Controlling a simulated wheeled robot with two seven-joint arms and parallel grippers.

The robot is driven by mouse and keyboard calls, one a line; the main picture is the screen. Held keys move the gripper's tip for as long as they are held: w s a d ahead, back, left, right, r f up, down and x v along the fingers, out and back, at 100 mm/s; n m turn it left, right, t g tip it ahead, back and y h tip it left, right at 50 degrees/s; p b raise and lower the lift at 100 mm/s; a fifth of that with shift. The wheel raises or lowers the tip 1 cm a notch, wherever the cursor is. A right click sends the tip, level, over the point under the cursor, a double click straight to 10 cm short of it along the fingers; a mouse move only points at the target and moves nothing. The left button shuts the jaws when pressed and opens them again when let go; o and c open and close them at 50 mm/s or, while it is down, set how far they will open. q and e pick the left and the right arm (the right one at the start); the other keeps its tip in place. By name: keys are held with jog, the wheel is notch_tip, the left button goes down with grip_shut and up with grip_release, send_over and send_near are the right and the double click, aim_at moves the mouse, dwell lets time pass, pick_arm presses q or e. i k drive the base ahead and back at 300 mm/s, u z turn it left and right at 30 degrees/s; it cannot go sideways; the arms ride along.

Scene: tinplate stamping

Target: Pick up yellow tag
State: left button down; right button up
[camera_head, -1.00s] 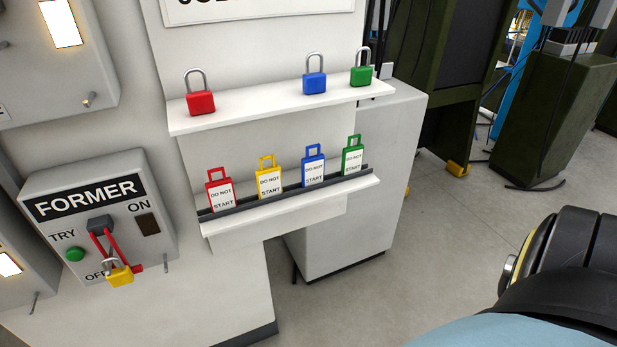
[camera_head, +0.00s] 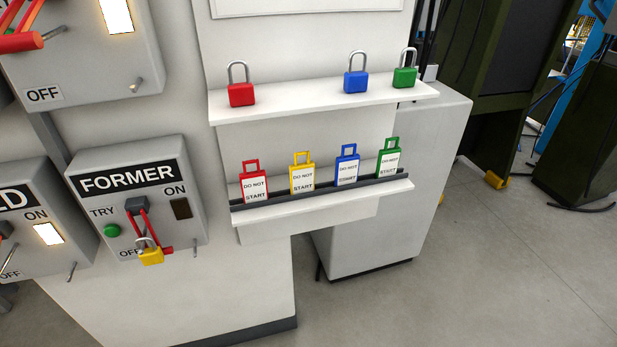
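The yellow tag (camera_head: 302,175) stands upright in the dark slot of the lower white shelf (camera_head: 330,202). It has a yellow frame, a loop at the top and a white "DO NOT START" face. The red tag (camera_head: 254,184) is on its left. The blue tag (camera_head: 347,168) and the green tag (camera_head: 389,160) are on its right. Neither of my grippers shows in the head view.
The upper shelf (camera_head: 300,104) holds a red padlock (camera_head: 241,94), a blue padlock (camera_head: 356,81) and a green padlock (camera_head: 404,77). The FORMER box (camera_head: 180,232) at left has a yellow padlock (camera_head: 151,257) hanging from its red lever. Floor at right is open.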

aim_at(302, 175)
jog(key=k, duration=0.95)
jog(key=u, duration=0.9)
jog(key=i, duration=1.45)
jog(key=z, duration=0.55)
